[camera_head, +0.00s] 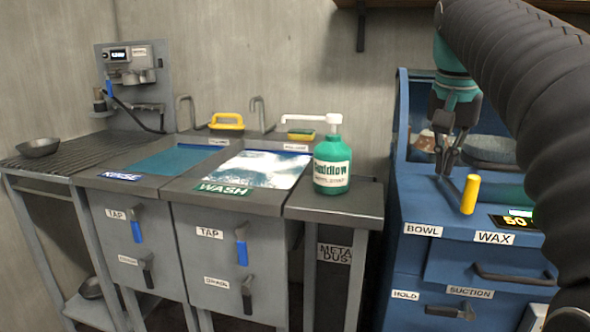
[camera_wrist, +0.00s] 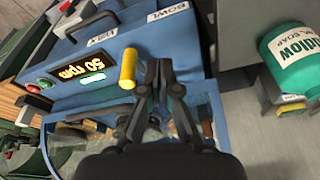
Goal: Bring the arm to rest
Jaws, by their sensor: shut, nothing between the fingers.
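My gripper (camera_head: 446,172) hangs pointing down in front of the blue machine (camera_head: 420,282), at the right of the head view. Its fingers are together and hold nothing. In the wrist view my gripper (camera_wrist: 158,66) shows over the blue machine's top, just right of a yellow handle (camera_wrist: 128,69). The same yellow handle (camera_head: 469,194) stands upright on the machine in the head view, close to the right of the fingertips. I cannot tell whether they touch.
A green soap pump bottle (camera_head: 332,166) stands on the grey counter left of the machine. The wash basin (camera_head: 262,169) and rinse basin (camera_head: 172,161) are farther left. A dark bowl (camera_head: 38,147) sits on the ribbed drainboard. The machine's display (camera_wrist: 80,75) reads 50 rpm.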

